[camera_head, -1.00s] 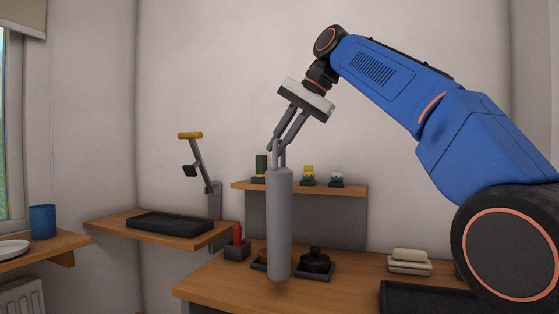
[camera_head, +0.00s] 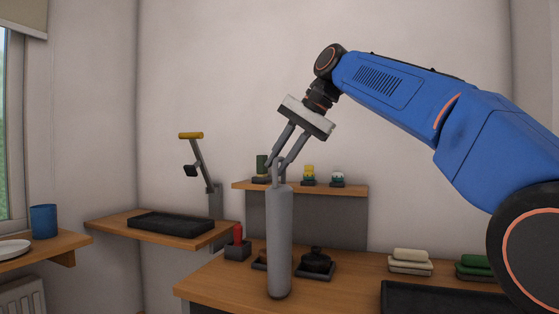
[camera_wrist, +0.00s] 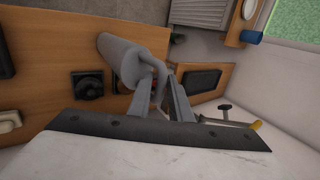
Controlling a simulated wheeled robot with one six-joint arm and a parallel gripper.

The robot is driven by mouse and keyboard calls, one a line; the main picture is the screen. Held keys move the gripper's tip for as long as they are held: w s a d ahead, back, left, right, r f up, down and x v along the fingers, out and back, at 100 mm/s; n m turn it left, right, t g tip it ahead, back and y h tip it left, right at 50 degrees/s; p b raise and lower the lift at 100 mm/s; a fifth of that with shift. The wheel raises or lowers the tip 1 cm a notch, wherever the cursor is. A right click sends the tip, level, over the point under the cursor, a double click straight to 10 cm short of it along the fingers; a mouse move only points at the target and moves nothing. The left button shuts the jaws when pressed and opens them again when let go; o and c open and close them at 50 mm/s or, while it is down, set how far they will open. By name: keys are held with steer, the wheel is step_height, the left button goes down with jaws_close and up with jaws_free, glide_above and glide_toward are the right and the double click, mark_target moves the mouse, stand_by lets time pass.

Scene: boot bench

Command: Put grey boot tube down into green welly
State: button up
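The grey boot tube (camera_head: 279,240) hangs upright below my gripper (camera_head: 277,174) in the head view. My gripper is shut on the thin handle at the tube's top. The tube's rounded lower end appears in front of the wooden bench; I cannot tell whether it touches it. In the wrist view the tube (camera_wrist: 122,62) extends away from my gripper (camera_wrist: 160,92), over the bench's edge area.
The wooden bench (camera_head: 222,284) carries a red item in a dark holder (camera_head: 237,246), a black lidded pot (camera_head: 316,262), folded cloths (camera_head: 410,262) and a black tray (camera_head: 440,298). A shelf (camera_head: 350,189) with small items stands behind. A side shelf (camera_head: 105,224) holds another black tray (camera_head: 170,223).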

steer(key=shift+o, duration=0.5)
steer(key=shift+r, duration=0.15)
steer(key=v, duration=1.2)
steer(key=s+d+f+t+h, duration=0.1)
steer(key=s+d+f, duration=0.2)
steer(key=d+f, duration=0.35)
steer(key=s+d+f+h, duration=0.1)
steer(key=s+d+f, duration=0.25)
steer(key=f, duration=0.55)
steer(key=s+d+f+t+h, duration=0.1)
steer(key=s+d+f, duration=0.3)
steer(key=f, duration=0.4)
steer(key=s+d+f+n+h, duration=0.1)
steer(key=s+d+f, duration=0.2)
steer(key=s+f, duration=0.3)
steer(key=s+d+f+n+h, duration=0.1)
steer(key=s+d+f, duration=0.2)
steer(key=f, duration=1.3)
steer(key=s+d+f+n+h, duration=0.1)
steer(key=s+d+f, duration=0.2)
steer(key=s+f, duration=0.5)
step_height(320, 180, down, 3)
steer(key=shift+s+d+r+n+t, duration=0.1)
steer(key=shift+s+d+n+t, duration=0.2)
steer(key=shift+n, duration=0.1)
